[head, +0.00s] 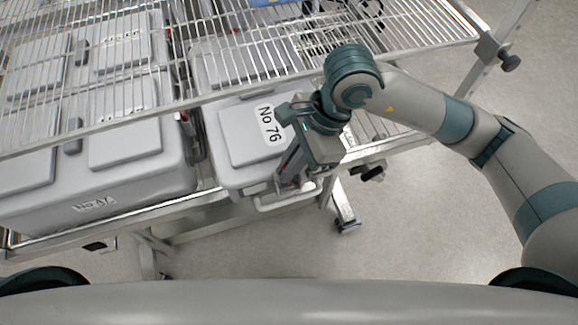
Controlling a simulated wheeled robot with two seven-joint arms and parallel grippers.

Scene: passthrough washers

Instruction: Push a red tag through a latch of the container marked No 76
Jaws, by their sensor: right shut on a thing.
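The grey container marked No 76 (228,150) sits on the lower shelf of a wire rack, its white label (268,124) facing up on the lid. My right gripper (292,184) reaches down from the right over the container's right front edge, by its handle and latch area. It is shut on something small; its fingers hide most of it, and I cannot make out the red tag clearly. The latch is also hidden behind the gripper. My left gripper is not in view.
A wire shelf (240,60) hangs over the containers, close above my right wrist. A larger grey container (140,185) stands close on the left. A metal rack post (490,50) is at the upper right. Floor (420,240) is clear at the right.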

